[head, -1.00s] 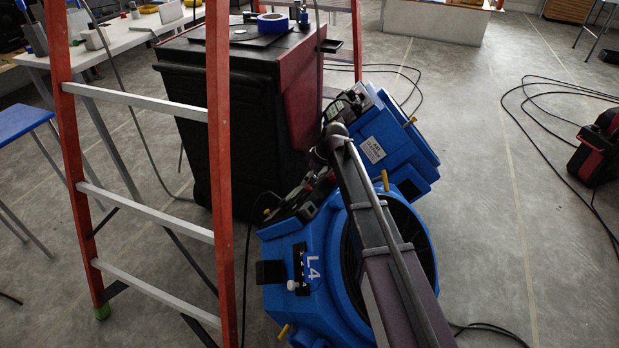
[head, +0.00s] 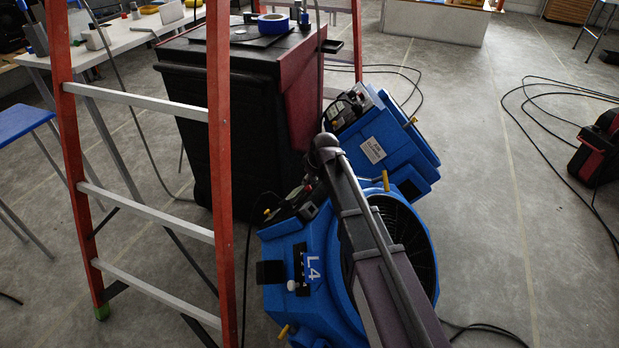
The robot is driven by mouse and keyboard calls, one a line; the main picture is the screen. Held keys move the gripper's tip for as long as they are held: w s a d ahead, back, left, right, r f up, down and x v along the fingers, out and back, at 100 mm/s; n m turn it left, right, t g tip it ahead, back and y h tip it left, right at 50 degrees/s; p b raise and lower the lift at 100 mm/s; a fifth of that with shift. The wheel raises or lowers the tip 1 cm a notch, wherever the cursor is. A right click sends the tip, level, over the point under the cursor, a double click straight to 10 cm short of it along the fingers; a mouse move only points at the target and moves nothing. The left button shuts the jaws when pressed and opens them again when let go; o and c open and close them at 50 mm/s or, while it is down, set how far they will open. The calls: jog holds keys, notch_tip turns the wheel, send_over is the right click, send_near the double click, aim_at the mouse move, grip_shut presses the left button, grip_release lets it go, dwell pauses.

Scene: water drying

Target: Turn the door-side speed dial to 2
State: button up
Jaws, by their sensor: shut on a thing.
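Two blue blowers stand on the floor. The front blower (head: 330,290), marked L4, has a dark control panel (head: 279,212) on its upper left side. The rear blower (head: 392,150) shows its own panel (head: 348,108) with a light label plate. My gripper (head: 300,201) is small and dark, down at the front blower's panel, partly hidden by my arm. It is shut on a dial there. The dial itself, its pointer and its numbers are too small and covered to read. I cannot tell from this view which blower is door-side.
An orange stepladder (head: 222,190) stands left of the front blower. A black bin (head: 215,130) with a dark red side stands behind it. Cables (head: 490,328) lie on the floor. A red machine (head: 598,150) is at far right.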

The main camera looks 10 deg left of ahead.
jog(key=shift+t, duration=0.4)
jog(key=o, duration=1.2)
jog(key=shift+c, duration=0.2)
jog(key=shift+w+g, duration=0.1)
jog(key=shift+g, duration=0.3)
